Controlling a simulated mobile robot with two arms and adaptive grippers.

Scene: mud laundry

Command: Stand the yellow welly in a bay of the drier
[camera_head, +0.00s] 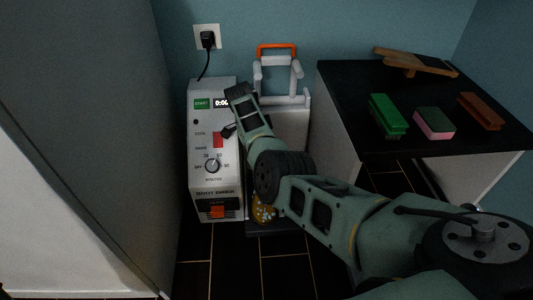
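The drier (202,178) is a white cabinet with a START button, a display, a red switch and a dial. White upright tubes (281,79) and an orange bar (276,47) stand at its right. A yellow, pale-patterned thing (263,211), perhaps the yellow welly, shows low beside the drier, above a dark tray. My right arm hides most of it, so its pose is unclear. My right arm reaches from the lower right across the drier's front. Its gripper (229,131) seems to be the small dark part near the red switch; its fingers are unclear. My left gripper is not in view.
A black-topped bench (340,90) at the right holds a green brush (387,115), a pink-and-green block (434,123), a brown brush (481,110) and a wooden boot jack (415,61). A grey panel (90,110) closes off the left. Dark floor tiles (228,268) in front are clear.

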